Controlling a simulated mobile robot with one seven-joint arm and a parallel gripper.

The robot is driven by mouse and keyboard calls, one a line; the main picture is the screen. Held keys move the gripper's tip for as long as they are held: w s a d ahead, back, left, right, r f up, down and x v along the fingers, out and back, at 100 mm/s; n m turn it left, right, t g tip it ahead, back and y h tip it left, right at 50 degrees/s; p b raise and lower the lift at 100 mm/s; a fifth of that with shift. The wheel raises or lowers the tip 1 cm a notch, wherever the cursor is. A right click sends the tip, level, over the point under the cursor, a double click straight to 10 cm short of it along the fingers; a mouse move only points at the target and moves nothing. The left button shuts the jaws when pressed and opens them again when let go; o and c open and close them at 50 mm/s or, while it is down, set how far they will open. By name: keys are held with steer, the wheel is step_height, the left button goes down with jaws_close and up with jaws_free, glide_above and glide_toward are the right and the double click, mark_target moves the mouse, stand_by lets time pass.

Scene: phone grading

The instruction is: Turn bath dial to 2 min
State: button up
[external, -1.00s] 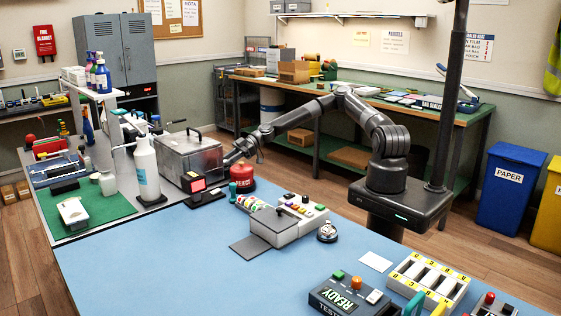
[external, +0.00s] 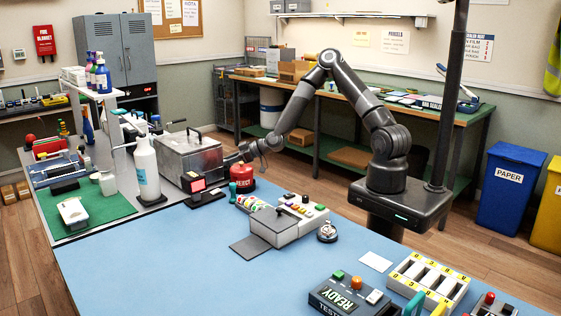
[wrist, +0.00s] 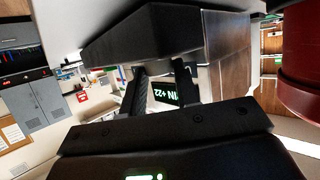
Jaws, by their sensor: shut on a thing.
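The bath is a grey metal box (external: 190,158) with a lidded top and handle, at the back left of the blue table. My gripper (external: 236,158) is at its right front side, low beside the box. In the wrist view my two dark fingers (wrist: 160,88) reach to the dark underside of a block (wrist: 150,30), with a gap between them.
A red REJECT drum (external: 242,178) stands close to the right of my gripper. A small black stand with a red screen (external: 198,186) sits in front of the bath. A white spray bottle (external: 146,170) stands at the left.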

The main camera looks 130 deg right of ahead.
steer(key=shift+w+a+m+g+h, duration=0.1)
steer(key=shift+m+g+h, duration=0.8)
steer(key=shift+m+g, duration=0.25)
steer(key=o, duration=0.9)
steer(key=shift+o, duration=0.3)
steer(key=shift+w+a, duration=0.1)
steer(key=shift+s+d+n+t+y, duration=0.1)
steer(key=shift+s+n+t+y, duration=0.05)
steer(key=shift+n+t+y, duration=0.5)
steer(key=shift+s+d+n+t+y, duration=0.1)
steer(key=shift+n+t+y, duration=0.4)
steer(key=shift+n+y, duration=0.1)
